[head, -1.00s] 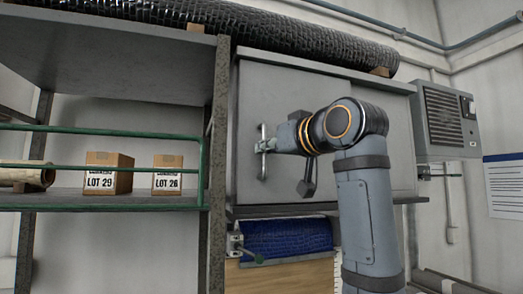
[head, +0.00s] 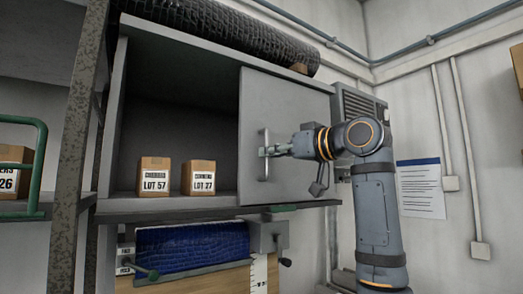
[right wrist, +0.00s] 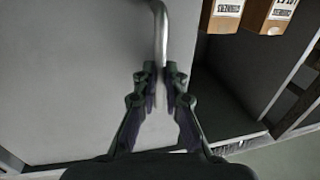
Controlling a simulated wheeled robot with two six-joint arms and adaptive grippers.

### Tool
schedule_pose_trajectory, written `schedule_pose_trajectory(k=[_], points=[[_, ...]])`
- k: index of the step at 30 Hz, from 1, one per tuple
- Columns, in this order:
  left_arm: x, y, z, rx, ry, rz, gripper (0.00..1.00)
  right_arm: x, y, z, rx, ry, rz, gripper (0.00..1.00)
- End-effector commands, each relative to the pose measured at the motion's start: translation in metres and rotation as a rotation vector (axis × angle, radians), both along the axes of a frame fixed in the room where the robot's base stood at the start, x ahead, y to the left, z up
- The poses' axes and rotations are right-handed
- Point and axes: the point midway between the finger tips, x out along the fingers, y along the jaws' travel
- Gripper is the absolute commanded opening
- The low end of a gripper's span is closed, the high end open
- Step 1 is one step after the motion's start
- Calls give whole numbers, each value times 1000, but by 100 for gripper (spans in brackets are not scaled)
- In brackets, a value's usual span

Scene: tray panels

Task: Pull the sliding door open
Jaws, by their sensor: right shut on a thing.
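The grey sliding door (head: 292,110) covers the right part of the cabinet in the head view; the left part of the cabinet is open. Its upright metal bar handle (head: 264,170) is near the door's left edge. My right gripper (head: 268,151) is shut on the handle. In the right wrist view the handle (right wrist: 160,30) runs down between the fingers of my right gripper (right wrist: 164,82), with the door (right wrist: 75,75) behind. My left gripper is not in view.
Two boxes, LOT 57 (head: 155,177) and LOT 27 (head: 199,177), stand inside the cabinet. A dark mesh roll (head: 215,35) lies on top. A blue roll (head: 192,247) and a clamp (head: 268,236) are below. A grey wall unit (head: 358,100) is behind the door's right side.

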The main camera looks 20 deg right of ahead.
Motion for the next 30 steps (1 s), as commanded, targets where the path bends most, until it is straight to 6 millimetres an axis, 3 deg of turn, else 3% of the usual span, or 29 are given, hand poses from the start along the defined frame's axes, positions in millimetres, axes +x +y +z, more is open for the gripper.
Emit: schedule_pose_trajectory(k=[16, 17, 22, 30], points=[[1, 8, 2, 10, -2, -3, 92, 4, -10, -1, -1, 3, -1, 0], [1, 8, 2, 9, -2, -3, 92, 4, -10, -1, -1, 3, -1, 12], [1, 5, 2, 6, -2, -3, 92, 4, -10, -1, -1, 3, 0, 34], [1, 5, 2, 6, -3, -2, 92, 3, -10, -1, -1, 3, 0, 34]])
